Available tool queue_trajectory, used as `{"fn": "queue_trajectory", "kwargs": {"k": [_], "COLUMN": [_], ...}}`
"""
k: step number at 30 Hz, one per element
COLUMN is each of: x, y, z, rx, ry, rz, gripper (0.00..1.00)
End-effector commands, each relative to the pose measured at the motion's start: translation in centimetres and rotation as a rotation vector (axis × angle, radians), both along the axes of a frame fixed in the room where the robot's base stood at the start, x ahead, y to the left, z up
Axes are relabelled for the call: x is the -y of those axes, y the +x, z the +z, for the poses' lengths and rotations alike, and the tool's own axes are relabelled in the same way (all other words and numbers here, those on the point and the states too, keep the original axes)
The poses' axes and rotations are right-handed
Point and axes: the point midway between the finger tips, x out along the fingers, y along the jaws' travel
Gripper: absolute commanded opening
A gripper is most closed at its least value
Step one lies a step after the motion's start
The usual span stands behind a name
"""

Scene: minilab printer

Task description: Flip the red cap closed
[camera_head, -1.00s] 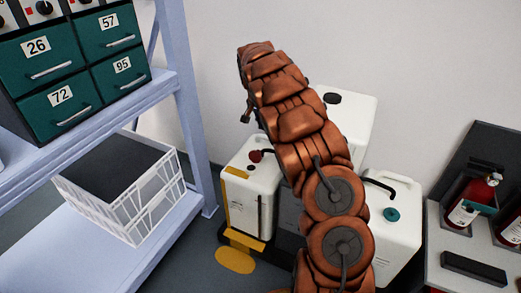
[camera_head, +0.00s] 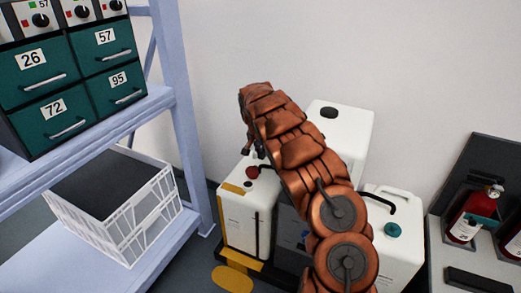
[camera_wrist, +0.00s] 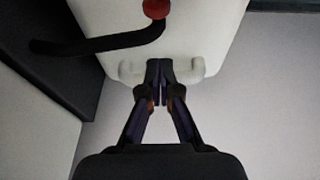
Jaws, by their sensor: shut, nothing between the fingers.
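The red cap (camera_head: 253,172) is on top of a white canister (camera_head: 240,212) with yellow trim, behind my arm's left side in the head view. A black hose runs by the cap. In the wrist view the red cap (camera_wrist: 155,8) is at the top edge, partly cut off, with the black hose (camera_wrist: 100,43) joining it. My gripper (camera_wrist: 160,68) is shut and empty, its tips overlapping the canister's near top edge in the picture, below the cap. I cannot tell whether they touch. In the head view my gripper (camera_head: 253,152) is just above the cap.
A taller white canister (camera_head: 355,130) stands behind my arm. Another, with a teal cap (camera_head: 392,230), is right of it. A shelf with a white crate (camera_head: 140,220) and green drawers (camera_head: 75,75) is at left.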

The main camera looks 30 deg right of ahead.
Motion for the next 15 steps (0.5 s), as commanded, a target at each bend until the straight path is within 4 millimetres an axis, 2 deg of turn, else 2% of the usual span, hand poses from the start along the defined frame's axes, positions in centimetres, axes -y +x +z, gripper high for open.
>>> {"fn": "queue_trajectory", "kwargs": {"k": [4,15], "x": [0.3,-1.6], "y": [0.1,-1.1], "z": [-1.6,-1.2], "rx": [0.001,-0.002], "ry": [0.0,-0.001], "rz": [0.0,-0.002], "gripper": [0.0,0.0]}}
